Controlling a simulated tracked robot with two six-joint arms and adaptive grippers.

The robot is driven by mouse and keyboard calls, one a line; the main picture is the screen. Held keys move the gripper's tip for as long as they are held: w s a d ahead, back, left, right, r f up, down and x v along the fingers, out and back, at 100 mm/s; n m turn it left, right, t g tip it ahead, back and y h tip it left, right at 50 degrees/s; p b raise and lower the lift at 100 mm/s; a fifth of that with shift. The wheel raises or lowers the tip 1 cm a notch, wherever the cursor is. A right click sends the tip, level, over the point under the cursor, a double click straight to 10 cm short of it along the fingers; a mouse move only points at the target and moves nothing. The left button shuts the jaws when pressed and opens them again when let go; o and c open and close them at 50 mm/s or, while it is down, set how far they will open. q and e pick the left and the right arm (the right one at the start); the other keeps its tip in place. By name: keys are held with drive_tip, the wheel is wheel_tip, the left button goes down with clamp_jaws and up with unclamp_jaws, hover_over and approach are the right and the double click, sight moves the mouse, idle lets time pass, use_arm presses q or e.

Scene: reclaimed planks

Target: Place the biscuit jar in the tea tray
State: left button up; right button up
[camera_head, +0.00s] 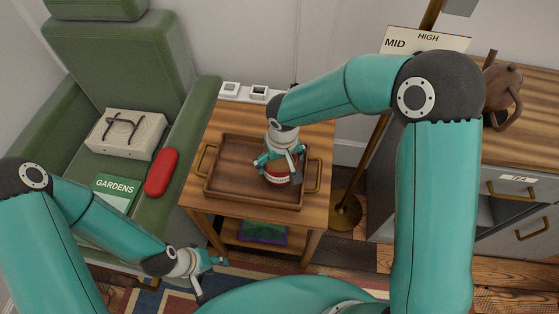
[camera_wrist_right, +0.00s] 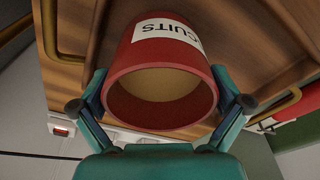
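The red biscuit jar (camera_head: 278,179), with a white label, is at the tea tray's right part, partly hidden under my right gripper (camera_head: 279,163). In the right wrist view the jar (camera_wrist_right: 160,60) sits between the two fingers, its pale round end facing the camera. The fingers of the right gripper (camera_wrist_right: 160,98) press against both its sides. The tea tray (camera_head: 225,188) is brown wood with brass handles and lies on the small side table. I cannot tell whether the jar rests on its floor. My left gripper (camera_head: 210,274) is open and empty, low in front of the table.
A green armchair (camera_head: 115,60) at left holds a pale box with glasses (camera_head: 126,133), a red case (camera_head: 161,172) and a GARDENS book (camera_head: 114,191). A socket strip (camera_head: 258,92) lies behind the tray. A brass lamp pole (camera_head: 377,150) and drawer cabinet (camera_head: 520,165) stand right.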

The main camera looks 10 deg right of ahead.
drive_tip(key=shift+r, duration=0.3)
wheel_tip(320, 180, up, 12)
drive_tip(key=s+p, duration=0.1)
drive_tip(key=shift+s+f, duration=0.25)
drive_tip(key=shift+d, duration=0.1)
idle(0.4)
